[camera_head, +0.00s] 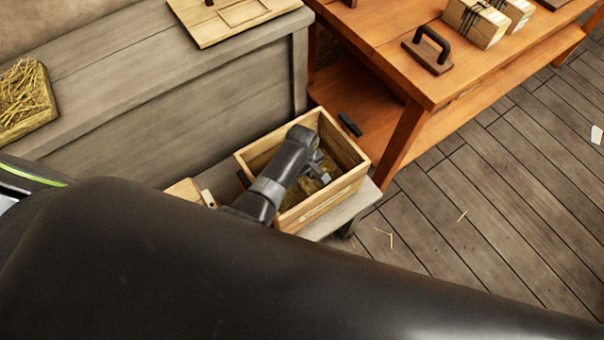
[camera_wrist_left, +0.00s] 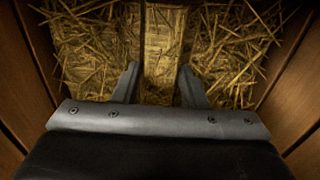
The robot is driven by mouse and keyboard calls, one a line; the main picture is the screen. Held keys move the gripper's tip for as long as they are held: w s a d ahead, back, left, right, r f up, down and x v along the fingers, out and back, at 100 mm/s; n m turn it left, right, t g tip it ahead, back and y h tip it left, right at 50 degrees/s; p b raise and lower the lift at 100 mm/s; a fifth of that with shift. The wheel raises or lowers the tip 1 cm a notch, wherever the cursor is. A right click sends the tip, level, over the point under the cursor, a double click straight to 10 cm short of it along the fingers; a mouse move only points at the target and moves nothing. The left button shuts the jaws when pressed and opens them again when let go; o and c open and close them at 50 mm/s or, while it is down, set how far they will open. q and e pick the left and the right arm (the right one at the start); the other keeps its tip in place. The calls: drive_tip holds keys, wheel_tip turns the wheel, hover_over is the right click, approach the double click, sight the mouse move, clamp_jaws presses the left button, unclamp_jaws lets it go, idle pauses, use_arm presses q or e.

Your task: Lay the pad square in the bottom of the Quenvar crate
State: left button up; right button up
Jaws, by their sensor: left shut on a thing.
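The Quenvar crate (camera_head: 328,198) is an open box of pale wood at the middle of the head view. My left gripper (camera_head: 322,172) reaches down inside it. In the left wrist view the gripper (camera_wrist_left: 161,88) is shut on the middle strip of the straw pad (camera_wrist_left: 88,48), with straw on both sides of the strip. The pad lies between the crate's side walls (camera_wrist_left: 292,75), its sides roughly in line with them. The near part of the pad is hidden by the gripper. I cannot tell whether the pad touches the bottom. My right gripper is out of view.
The crate stands on a low grey bench (camera_head: 362,196), between a grey chest (camera_head: 170,85) and an orange-brown wooden table (camera_head: 395,65). My dark arm covers the foreground.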

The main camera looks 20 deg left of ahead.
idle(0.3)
use_arm(q)
drive_tip(key=o, duration=1.2)
wheel_tip(320, 180, up, 17)
drive_tip(key=p, duration=0.3)
drive_tip(key=shift+r, duration=0.2)
wheel_tip(320, 180, up, 4)
drive_tip(key=p, duration=0.6)
